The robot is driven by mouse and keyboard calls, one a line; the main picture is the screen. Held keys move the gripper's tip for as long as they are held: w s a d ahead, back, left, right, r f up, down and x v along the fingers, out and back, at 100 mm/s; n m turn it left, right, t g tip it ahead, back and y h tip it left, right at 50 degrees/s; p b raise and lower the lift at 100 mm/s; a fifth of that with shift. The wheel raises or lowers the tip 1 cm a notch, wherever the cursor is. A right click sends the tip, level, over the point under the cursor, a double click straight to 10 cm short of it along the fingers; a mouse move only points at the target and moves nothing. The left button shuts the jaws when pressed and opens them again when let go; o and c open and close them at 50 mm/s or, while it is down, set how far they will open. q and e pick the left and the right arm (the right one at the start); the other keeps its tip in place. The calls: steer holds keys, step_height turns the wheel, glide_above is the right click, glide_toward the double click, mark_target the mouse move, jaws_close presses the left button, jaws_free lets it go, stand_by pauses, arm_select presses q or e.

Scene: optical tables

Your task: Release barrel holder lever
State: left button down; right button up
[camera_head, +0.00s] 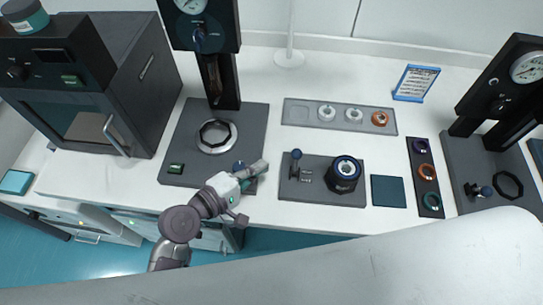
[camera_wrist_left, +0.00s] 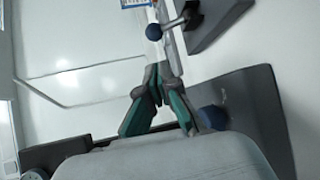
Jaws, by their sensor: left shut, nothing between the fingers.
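The barrel holder (camera_head: 320,190) is a dark grey plate on the white table at the centre. Its lever (camera_head: 296,156) has a dark blue ball knob and stands up at the plate's left end. A dark barrel (camera_head: 344,176) with a blue-ringed top sits at the plate's right. In the left wrist view the lever's ball (camera_wrist_left: 154,32) shows just beyond the fingertips, with the plate (camera_wrist_left: 215,20) at upper right. My left gripper (camera_head: 262,165) is shut and empty, left of the lever and apart from it. Its fingertips meet in the wrist view (camera_wrist_left: 157,76). My right gripper is not in view.
A press (camera_head: 252,120) with a dark base and blue knob (camera_head: 238,166) stands close beside my left gripper. A grey tray (camera_head: 300,112) with small rings lies behind the holder. A dark square pad (camera_head: 387,191) and a ring rack (camera_head: 420,150) are to the right.

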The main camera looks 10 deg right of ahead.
mark_target(296, 160)
arm_select(q)
steer(key=p+x, duration=0.1)
steer(key=x, duration=0.8)
steer(key=shift+w, duration=0.1)
